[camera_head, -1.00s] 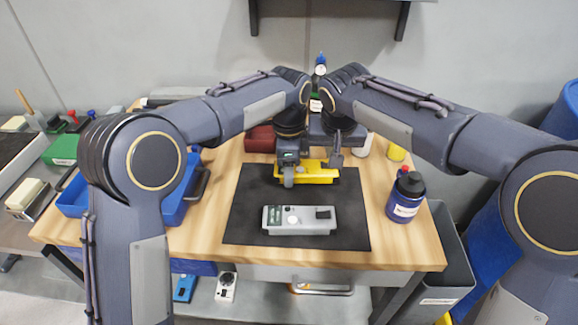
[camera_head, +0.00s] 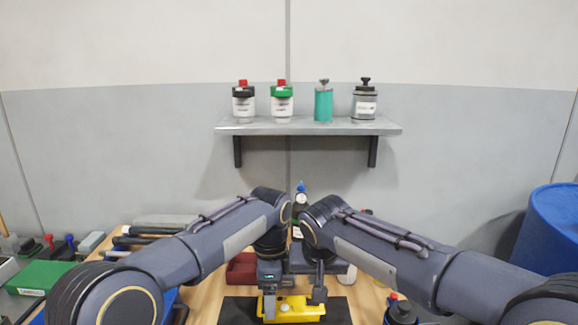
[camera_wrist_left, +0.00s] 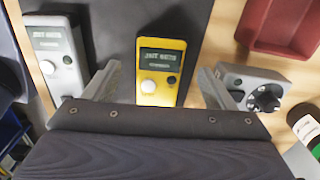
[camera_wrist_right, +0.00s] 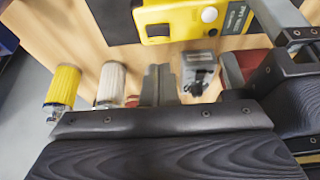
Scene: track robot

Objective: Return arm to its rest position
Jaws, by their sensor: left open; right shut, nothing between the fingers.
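My right gripper (camera_head: 319,294) hangs close to the yellow meter (camera_head: 292,309) in the head view. In the right wrist view its fingers (camera_wrist_right: 157,72) are together with nothing between them, and the yellow meter (camera_wrist_right: 185,20) lies beyond them. My left gripper (camera_head: 268,304) points down at the meter's left part. In the left wrist view its fingers (camera_wrist_left: 160,70) are spread, with the yellow meter (camera_wrist_left: 162,72) between them in the picture; I cannot tell whether they touch it. Both arms reach in over the bench, with their wrists close together.
A wall shelf (camera_head: 245,127) with several bottles is behind the arms. A grey meter (camera_wrist_left: 60,60), a grey block with a dark knob (camera_wrist_left: 262,95) and a red tray (camera_wrist_left: 285,25) lie near the left gripper. A blue barrel (camera_head: 548,230) stands at right.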

